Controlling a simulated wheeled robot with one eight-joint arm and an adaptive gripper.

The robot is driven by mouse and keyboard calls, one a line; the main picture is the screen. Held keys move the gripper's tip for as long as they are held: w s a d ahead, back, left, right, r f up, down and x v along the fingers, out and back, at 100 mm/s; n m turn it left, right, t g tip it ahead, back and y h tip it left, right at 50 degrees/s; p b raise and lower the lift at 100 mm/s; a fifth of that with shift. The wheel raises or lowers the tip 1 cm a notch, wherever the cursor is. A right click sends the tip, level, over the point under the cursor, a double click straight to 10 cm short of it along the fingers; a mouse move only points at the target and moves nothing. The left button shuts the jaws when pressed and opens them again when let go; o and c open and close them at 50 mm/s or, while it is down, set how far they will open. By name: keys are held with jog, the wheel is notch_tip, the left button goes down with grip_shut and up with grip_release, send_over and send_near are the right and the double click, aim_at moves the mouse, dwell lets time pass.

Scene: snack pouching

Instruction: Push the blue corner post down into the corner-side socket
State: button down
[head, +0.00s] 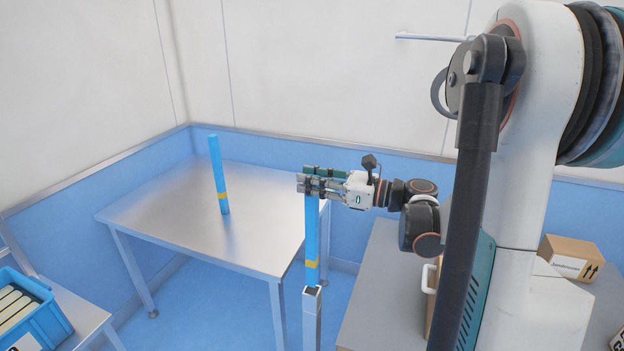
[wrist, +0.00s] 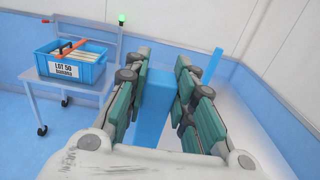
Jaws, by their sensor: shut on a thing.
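My gripper (head: 305,184) is shut on the upper end of a blue post (head: 312,230) with a yellow band near its foot. The post stands about upright. Its lower end is at the dark open mouth of a square metal socket tube (head: 312,318); I cannot tell how far inside it is. The yellow band is above the socket's rim. In the wrist view the post (wrist: 154,110) sits between both finger pads of the gripper (wrist: 156,75). A second blue post (head: 217,170) with a yellow band stands upright at the metal table; it also shows in the wrist view (wrist: 212,66).
The metal table (head: 165,210) is otherwise bare, left of the held post. A blue crate (head: 50,312) of packs stands on a cart at the lower left. A grey surface with a cardboard box (head: 571,258) lies to the right. Blue-and-white walls close the back.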

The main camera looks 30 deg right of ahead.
aim_at(318, 219)
jog(key=shift+f+b, duration=0.45)
jog(key=shift+f, duration=0.4)
jog(key=shift+f+b, duration=2.05)
jog(key=shift+f, duration=0.25)
dwell(1.1)
jog(key=shift+f+b, duration=0.35)
jog(key=shift+f, duration=1.85)
jog(key=c, duration=1.3)
grip_release()
jog(key=shift+s, duration=0.1)
jog(key=v, duration=1.2)
